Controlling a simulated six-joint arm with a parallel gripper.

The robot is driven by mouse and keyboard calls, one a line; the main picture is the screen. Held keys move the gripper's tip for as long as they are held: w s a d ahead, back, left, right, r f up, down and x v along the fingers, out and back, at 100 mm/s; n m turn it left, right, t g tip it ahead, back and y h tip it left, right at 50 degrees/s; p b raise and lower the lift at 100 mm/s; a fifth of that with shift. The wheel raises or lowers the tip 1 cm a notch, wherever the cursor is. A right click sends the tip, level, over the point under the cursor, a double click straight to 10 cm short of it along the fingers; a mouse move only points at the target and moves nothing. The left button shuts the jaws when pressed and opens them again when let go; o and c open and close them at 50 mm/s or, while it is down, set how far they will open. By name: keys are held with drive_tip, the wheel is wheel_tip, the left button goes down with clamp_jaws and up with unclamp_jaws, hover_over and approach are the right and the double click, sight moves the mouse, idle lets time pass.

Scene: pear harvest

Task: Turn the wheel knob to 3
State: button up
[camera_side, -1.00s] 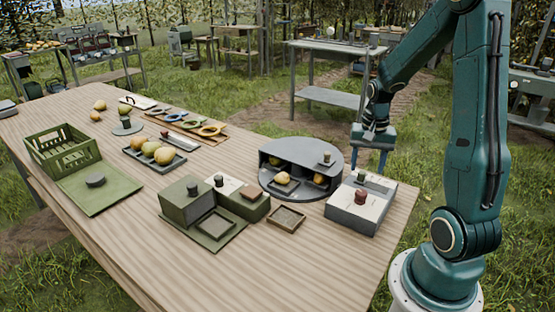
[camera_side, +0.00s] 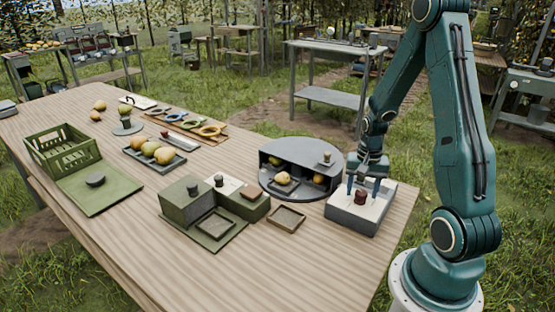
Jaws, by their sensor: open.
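A grey control box with a pale top (camera_side: 347,219) stands at the table's right end. A red-brown knob (camera_side: 361,198) stands up on its top. A second, dark knob on the box's far part is mostly hidden behind my gripper. My gripper (camera_side: 363,190) points down over the far part of the box, its two blue fingers apart and open around the area of that dark knob. I cannot tell whether the fingers touch it, and no number marks are readable. A round grey wheel housing (camera_side: 300,149) with compartments holding pears stands left of the box.
An olive box unit (camera_side: 187,207) and a small square tray (camera_side: 286,219) stand left of the control box. A tray of pears (camera_side: 181,162) and a green crate (camera_side: 90,147) are farther left. The table's front right is bare.

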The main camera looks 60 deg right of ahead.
drive_tip(key=shift+c, duration=0.3)
drive_tip(key=c, duration=0.9)
drive_tip(key=shift+c, duration=0.2)
drive_tip(key=shift+m, duration=0.3)
drive_tip(key=m, duration=0.4)
drive_tip(key=shift+m, duration=2.1)
drive_tip(key=o, duration=1)
